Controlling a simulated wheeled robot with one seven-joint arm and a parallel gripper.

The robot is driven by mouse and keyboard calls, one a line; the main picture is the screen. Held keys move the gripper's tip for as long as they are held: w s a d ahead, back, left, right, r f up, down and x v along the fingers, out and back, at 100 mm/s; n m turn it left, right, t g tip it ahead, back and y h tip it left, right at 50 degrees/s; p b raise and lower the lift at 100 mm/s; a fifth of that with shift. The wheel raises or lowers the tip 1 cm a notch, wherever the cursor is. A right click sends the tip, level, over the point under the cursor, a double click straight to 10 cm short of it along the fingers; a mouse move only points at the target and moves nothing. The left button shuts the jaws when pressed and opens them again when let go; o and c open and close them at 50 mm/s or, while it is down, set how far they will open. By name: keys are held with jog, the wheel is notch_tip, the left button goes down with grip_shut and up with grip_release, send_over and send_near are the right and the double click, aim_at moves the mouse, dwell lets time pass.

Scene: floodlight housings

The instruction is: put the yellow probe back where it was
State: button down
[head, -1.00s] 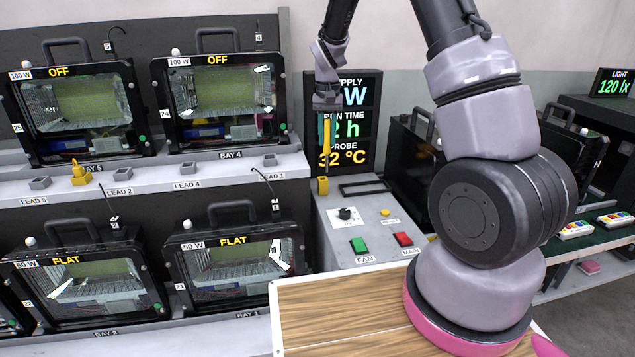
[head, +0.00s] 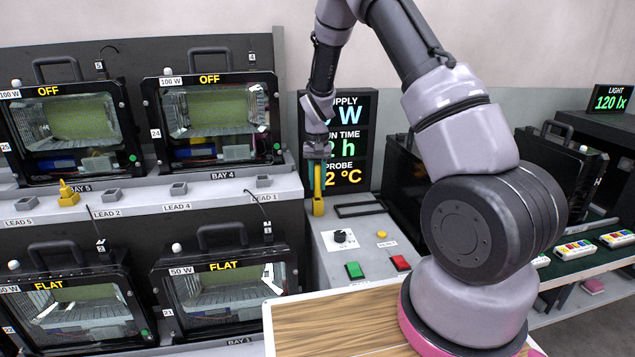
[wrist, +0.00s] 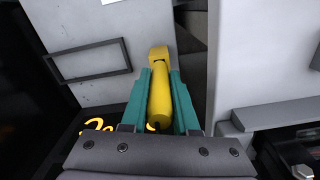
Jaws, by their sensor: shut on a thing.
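The yellow probe (head: 318,176) stands upright between the teal fingers of my gripper (head: 318,162), in front of the display board. My gripper is shut on it. In the wrist view the probe (wrist: 160,100) lies between the two teal fingers of my gripper (wrist: 161,76).
The console (head: 345,265) carries a black knob (head: 340,236), a green button (head: 354,271) and a red button (head: 400,263). The display board (head: 350,120) stands close behind my gripper. Floodlight housings (head: 212,120) fill the shelves on the left. A wooden top (head: 335,325) is in front.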

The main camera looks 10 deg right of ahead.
jog(key=c, duration=0.7)
grip_release()
jog(key=shift+f, duration=0.1)
notch_tip(320, 180, up, 12)
jog(key=shift+r, duration=0.1)
jog(key=s+d+r+t+y, duration=0.1)
jog(key=s+d+r+t, duration=0.1)
jog(key=s+r, duration=0.55)
jog(key=s+d+r+t+y, duration=0.15)
jog(key=s+r, duration=0.35)
jog(key=r, duration=0.5)
jog(key=s+r+t, duration=0.1)
jog(key=s, duration=0.4)
jog(key=s+d+r+t, duration=0.1)
jog(key=s+r, duration=0.1)
jog(key=s, duration=0.4)
jog(key=s+d+r+m+t, duration=0.1)
jog(key=s+r, duration=0.1)
jog(key=s, duration=0.4)
jog(key=shift+s+d+t+h, duration=0.15)
jog(key=shift+s+t+h, duration=0.1)
jog(key=shift+t, duration=0.1)
